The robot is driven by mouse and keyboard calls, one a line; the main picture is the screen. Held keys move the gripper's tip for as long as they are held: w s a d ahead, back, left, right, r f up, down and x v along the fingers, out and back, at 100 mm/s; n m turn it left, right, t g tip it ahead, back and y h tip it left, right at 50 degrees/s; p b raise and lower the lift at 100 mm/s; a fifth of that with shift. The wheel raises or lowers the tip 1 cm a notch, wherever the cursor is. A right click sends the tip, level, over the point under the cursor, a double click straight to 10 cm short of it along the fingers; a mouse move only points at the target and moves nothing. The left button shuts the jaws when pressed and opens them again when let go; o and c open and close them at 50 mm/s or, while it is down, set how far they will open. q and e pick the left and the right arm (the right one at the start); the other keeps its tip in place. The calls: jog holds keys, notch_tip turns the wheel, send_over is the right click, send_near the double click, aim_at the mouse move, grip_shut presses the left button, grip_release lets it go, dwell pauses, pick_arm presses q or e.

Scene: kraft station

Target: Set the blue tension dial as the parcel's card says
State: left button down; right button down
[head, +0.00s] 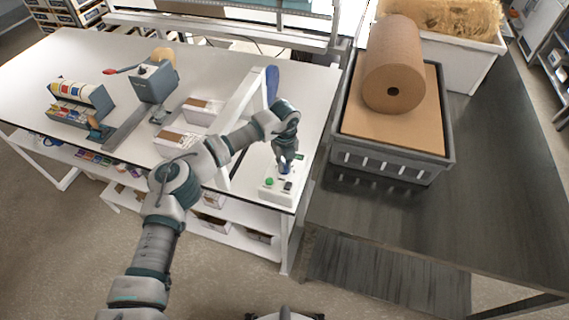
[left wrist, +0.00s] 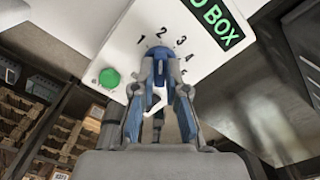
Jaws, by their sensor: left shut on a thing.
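The blue tension dial (left wrist: 157,53) sits on a white control box (head: 268,187) at the front right corner of the white table. My left gripper (head: 287,161) reaches down onto the box. In the left wrist view my left gripper (left wrist: 161,68) is shut on the dial, its fingers on either side. The printed numbers 1, 2, 3 and a partly hidden 4 curve around the dial. Its pointer direction is hidden by the fingers. White cartons (head: 179,141) lie on the table, but I cannot read a card on them. My right gripper is out of view.
The box carries a green button (left wrist: 109,78) and a green-lettered display (left wrist: 217,20) ending in "BOX". A tape dispenser (head: 152,82) and a rack of coloured rolls (head: 80,101) stand to the left. A grey crate (head: 392,164) with a kraft roll (head: 393,62) stands right.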

pick_arm(q)
jog(key=shift+w+r, duration=0.2)
jog(key=shift+r, duration=0.05)
jog(key=c, duration=1.2)
grip_release()
jog(key=shift+f, duration=0.2)
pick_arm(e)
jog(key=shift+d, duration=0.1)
pick_arm(q)
notch_tip(320, 180, up, 12)
jog(key=shift+w, duration=0.15)
jog(key=shift+d+f, duration=0.1)
